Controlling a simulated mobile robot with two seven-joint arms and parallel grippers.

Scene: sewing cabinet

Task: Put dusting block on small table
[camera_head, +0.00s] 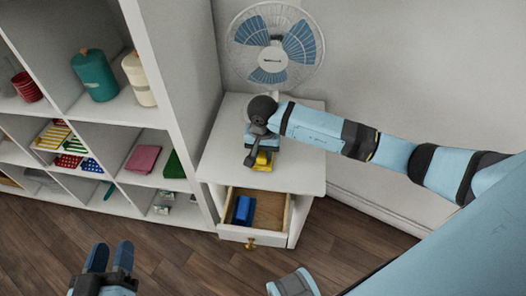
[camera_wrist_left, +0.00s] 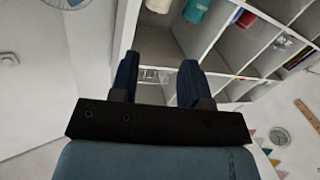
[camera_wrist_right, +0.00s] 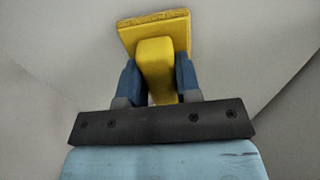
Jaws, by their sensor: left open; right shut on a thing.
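The dusting block is yellow, with a handle and a flat pad. In the right wrist view the dusting block (camera_wrist_right: 154,50) sits with its handle between the fingers of my right gripper (camera_wrist_right: 160,82), which is shut on it. In the head view the yellow block (camera_head: 263,161) shows just below my right gripper (camera_head: 259,150), over the white top of the small table (camera_head: 305,165). I cannot tell whether it touches the top. My left gripper (camera_head: 109,262) is open and empty, low at the left, apart from the table; its fingers also show in the left wrist view (camera_wrist_left: 158,80).
The table's drawer (camera_head: 272,202) is open, with a blue object (camera_head: 243,210) inside. A fan (camera_head: 275,45) stands at the back of the table. A white shelf unit (camera_head: 178,70) with several containers and cloths stands at the left. The table top's right part is clear.

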